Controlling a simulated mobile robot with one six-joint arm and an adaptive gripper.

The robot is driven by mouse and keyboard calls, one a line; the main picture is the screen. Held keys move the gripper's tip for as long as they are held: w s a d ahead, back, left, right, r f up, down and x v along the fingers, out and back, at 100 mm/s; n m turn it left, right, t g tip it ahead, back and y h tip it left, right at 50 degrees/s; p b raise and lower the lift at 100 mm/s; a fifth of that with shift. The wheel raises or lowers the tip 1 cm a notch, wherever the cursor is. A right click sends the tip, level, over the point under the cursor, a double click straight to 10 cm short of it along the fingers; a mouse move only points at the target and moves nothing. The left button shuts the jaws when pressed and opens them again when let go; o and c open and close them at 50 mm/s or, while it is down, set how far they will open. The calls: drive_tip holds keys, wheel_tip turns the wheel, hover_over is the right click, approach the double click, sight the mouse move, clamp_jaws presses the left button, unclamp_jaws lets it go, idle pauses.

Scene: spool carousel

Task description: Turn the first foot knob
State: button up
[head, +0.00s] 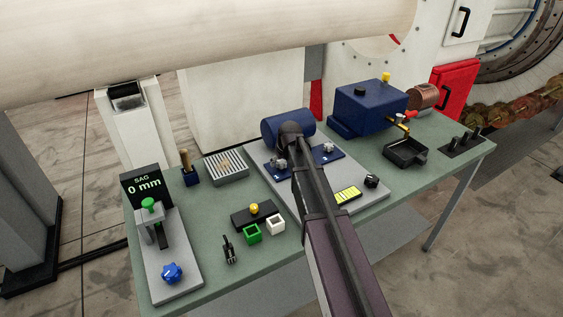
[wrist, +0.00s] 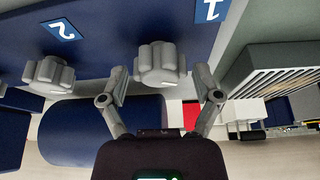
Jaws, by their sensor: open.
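In the wrist view the first foot knob (wrist: 160,65), grey and lobed, sits on a blue plate beside the label 1 (wrist: 208,9). My gripper (wrist: 160,80) is open, with one finger on either side of this knob. I cannot tell whether the fingers touch it. A second grey knob (wrist: 49,77) is to the left, by the label 2 (wrist: 62,28). In the head view my arm partly hides the blue plate. The second knob shows to the right of the arm (head: 328,149). My fingers are not clear there.
A blue cylinder (head: 287,126) stands behind the plate. A ribbed grey block (head: 226,166) is to the left. A display (head: 146,186) reads SAG 0 mm above a blue knob (head: 172,272). A blue box (head: 369,106) and black tray (head: 405,153) are to the right.

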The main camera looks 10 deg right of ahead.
drive_tip(key=shift+n, duration=0.4)
drive_tip(key=shift+r+n+y, duration=0.25)
drive_tip(key=shift+n+y, duration=0.05)
drive_tip(key=shift+n, duration=0.1)
drive_tip(key=p+v, duration=1.3)
drive_tip(key=v, duration=0.1)
drive_tip(key=s+f+m+g+b, duration=0.1)
drive_tip(key=s+f+b, duration=0.2)
drive_tip(key=s, duration=0.5)
drive_tip(key=s+a+f+m+g+h+b, duration=0.1)
drive_tip(key=s+f, duration=0.3)
drive_tip(key=s, duration=0.4)
drive_tip(key=s+f+m+g+b, duration=0.2)
drive_tip(key=s+f+b, duration=0.1)
drive_tip(key=s, duration=0.4)
drive_tip(key=shift+s+a+f+h+b, duration=0.3)
drive_tip(key=shift+s+a+b, duration=0.1)
drive_tip(key=shift+b, duration=0.45)
drive_tip(key=shift+s+f+b, duration=0.45)
drive_tip(key=shift+b, duration=0.05)
drive_tip(key=shift+s, duration=0.15)
